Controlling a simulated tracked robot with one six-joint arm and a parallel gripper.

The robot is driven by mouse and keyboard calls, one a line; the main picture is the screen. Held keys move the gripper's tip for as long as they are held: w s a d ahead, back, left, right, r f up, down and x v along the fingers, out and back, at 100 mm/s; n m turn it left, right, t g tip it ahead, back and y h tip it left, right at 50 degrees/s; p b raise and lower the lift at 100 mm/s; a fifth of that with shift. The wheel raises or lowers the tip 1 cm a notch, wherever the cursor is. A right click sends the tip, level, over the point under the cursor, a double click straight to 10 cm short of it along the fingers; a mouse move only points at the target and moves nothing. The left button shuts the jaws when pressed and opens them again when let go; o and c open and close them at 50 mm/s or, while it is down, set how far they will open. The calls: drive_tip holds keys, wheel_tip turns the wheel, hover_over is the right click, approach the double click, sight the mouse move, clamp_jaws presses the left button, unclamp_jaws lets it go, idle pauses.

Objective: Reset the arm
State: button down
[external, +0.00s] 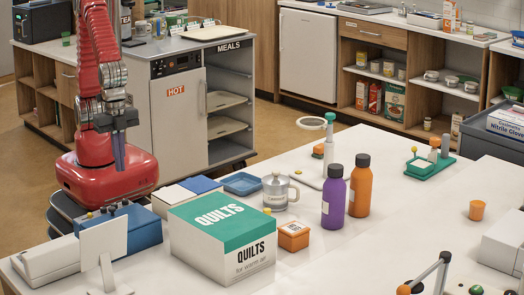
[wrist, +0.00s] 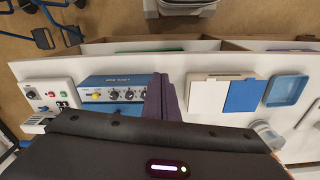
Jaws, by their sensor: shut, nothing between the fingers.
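My red arm (external: 92,50) stands folded upright at the left of the external view, on its red base beyond the white table. My gripper (external: 119,167) hangs from it with its fingers pointing down, shut and empty. In the wrist view the dark fingers (wrist: 160,85) lie together, in front of part of the blue device with knobs (wrist: 112,90). That device (external: 145,229) also shows at the table's left end in the external view. I cannot tell the exact gap between the fingertips and it.
The quilts box (external: 208,255), a blue tray (external: 242,183), a lidded glass mug (external: 275,192), a purple bottle (external: 333,200) and an orange bottle (external: 360,190) stand on the table. The meals cart (external: 178,112) stands behind my arm. Bare tabletop lies right of the bottles.

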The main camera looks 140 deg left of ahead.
drive_tip(key=s+a+r+n+t, duration=0.2)
drive_tip(key=s+a+r+t, duration=0.3)
drive_tip(key=s+a+r, duration=0.4)
drive_tip(key=shift+s+a+r, duration=0.15)
drive_tip(key=shift+s+a, duration=0.6)
drive_tip(key=shift+a, duration=1.15)
